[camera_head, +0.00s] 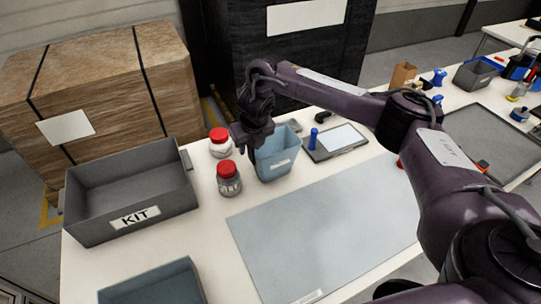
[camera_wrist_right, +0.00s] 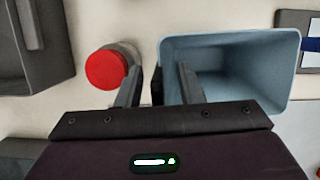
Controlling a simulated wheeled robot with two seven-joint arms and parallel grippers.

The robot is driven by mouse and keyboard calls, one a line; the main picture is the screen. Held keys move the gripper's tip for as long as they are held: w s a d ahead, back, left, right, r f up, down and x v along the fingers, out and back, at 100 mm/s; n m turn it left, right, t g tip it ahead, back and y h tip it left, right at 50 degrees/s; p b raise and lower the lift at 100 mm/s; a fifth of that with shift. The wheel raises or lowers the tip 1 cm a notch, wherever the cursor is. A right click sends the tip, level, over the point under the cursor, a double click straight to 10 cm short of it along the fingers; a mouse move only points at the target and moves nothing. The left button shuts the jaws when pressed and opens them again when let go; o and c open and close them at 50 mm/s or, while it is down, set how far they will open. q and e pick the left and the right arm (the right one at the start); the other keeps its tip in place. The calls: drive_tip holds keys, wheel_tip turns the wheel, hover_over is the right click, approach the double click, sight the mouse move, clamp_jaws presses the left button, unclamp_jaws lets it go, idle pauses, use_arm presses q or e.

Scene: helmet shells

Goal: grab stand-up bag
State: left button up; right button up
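My right gripper (camera_head: 251,155) is over the table at the left end of the light blue bin (camera_head: 277,160). In the right wrist view the gripper (camera_wrist_right: 158,80) is open. One finger is between a red-lidded jar (camera_wrist_right: 108,68) and the bin (camera_wrist_right: 230,42); the other is over the bin's inside. The bin wall lies between the fingers; contact cannot be told. A small dark thing between the fingers is unclear. A brown, upright, bag-like packet (camera_head: 402,76) stands far off at the back right, away from the gripper. It is the only thing resembling a stand-up bag. My left gripper is not in view.
Two red-lidded jars (camera_head: 220,146) (camera_head: 229,182) stand left of the blue bin. A grey KIT box (camera_head: 130,195) is at the left. A tablet-like panel (camera_head: 338,140) lies right of the bin. The grey-blue mat (camera_head: 325,225) is clear.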

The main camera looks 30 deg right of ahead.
clamp_jaws()
idle(0.5)
